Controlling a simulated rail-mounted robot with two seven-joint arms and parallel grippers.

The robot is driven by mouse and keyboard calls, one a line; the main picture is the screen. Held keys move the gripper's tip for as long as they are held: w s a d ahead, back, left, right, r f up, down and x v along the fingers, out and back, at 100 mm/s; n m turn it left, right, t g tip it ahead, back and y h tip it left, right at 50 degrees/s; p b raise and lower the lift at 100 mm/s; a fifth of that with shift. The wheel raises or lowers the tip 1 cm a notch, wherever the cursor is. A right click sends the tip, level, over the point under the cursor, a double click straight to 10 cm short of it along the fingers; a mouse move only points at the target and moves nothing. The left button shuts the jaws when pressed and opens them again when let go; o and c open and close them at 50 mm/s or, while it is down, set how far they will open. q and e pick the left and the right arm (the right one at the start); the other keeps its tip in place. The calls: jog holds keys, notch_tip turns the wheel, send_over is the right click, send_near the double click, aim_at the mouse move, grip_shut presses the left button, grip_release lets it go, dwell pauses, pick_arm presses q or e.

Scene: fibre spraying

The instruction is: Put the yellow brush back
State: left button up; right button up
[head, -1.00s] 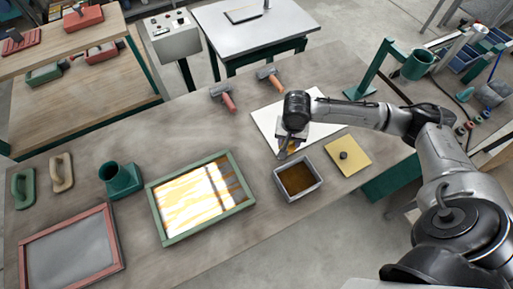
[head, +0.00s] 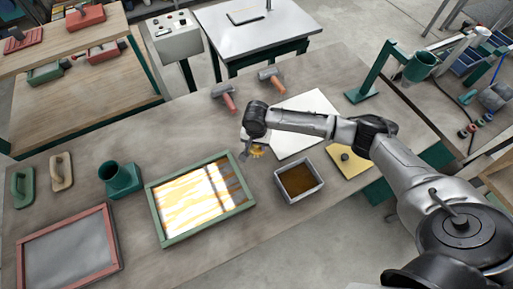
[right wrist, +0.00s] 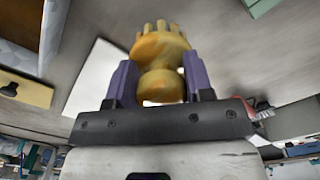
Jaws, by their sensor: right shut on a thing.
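The yellow brush (head: 258,152) is in my right gripper (head: 247,148), held over the bare table between the green-framed screen and the grey tray. In the right wrist view the brush (right wrist: 160,48) sits between the two purple fingers of the gripper (right wrist: 161,76), its toothed end pointing away from the palm. In the head view the arm's wrist hides part of the gripper. My left gripper is not in view.
A grey tray of brown liquid (head: 321,181) stands to the right, with a white board (head: 309,105) behind it. A yellow square with a dark knob (head: 352,168) lies farther right. The green-framed screen (head: 168,241) is at left.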

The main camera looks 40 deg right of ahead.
aim_at(257, 149)
jog(key=shift+f, duration=1.75)
jog(key=shift+f, duration=0.1)
jog(key=o, duration=0.9)
notch_tip(257, 149, up, 12)
jog(key=shift+r+p, duration=0.1)
jog(key=shift+p, duration=0.3)
